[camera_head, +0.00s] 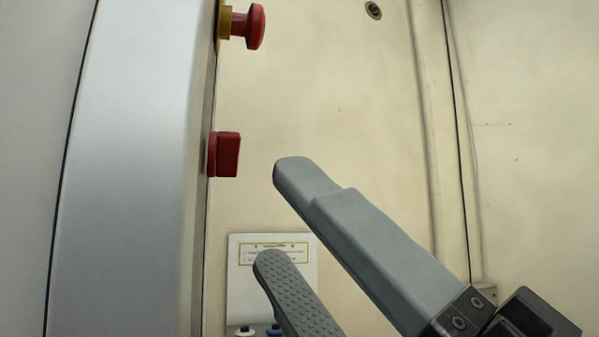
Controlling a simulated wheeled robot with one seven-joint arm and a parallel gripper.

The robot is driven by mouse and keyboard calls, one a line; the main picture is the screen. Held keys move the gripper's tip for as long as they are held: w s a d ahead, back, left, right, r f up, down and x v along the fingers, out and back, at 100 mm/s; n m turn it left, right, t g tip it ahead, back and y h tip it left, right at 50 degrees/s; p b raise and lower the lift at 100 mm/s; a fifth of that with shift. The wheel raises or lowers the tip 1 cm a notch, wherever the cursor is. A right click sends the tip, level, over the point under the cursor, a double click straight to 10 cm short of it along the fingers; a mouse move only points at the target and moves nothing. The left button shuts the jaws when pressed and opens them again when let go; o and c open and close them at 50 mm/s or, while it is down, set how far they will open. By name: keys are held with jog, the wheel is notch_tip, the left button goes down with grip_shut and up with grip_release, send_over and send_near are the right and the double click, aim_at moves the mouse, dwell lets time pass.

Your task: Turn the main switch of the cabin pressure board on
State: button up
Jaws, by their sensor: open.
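A red switch knob (225,155) sticks out from the right edge of a grey metal panel (130,170), seen from the side, at the left of the view. It looks like the main switch, but its face and any on or off marking are hidden. My gripper (270,215) is at the lower right, with its two grey fingers spread apart and nothing between them. The upper fingertip is a little to the right of the red knob and slightly below it, with a visible gap. The lower fingertip is further down, in front of a white plate.
A red mushroom button (248,27) on a yellow base is above the switch on the same panel edge. A white labelled plate (300,245) with small knobs is below. A cream wall (330,80) with vertical seams fills the background.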

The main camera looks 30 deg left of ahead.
aim_at(232, 158)
jog(key=shift+p+x, duration=1.3)
jog(key=shift+x, duration=2.55)
jog(key=shift+c, duration=0.3)
grip_shut()
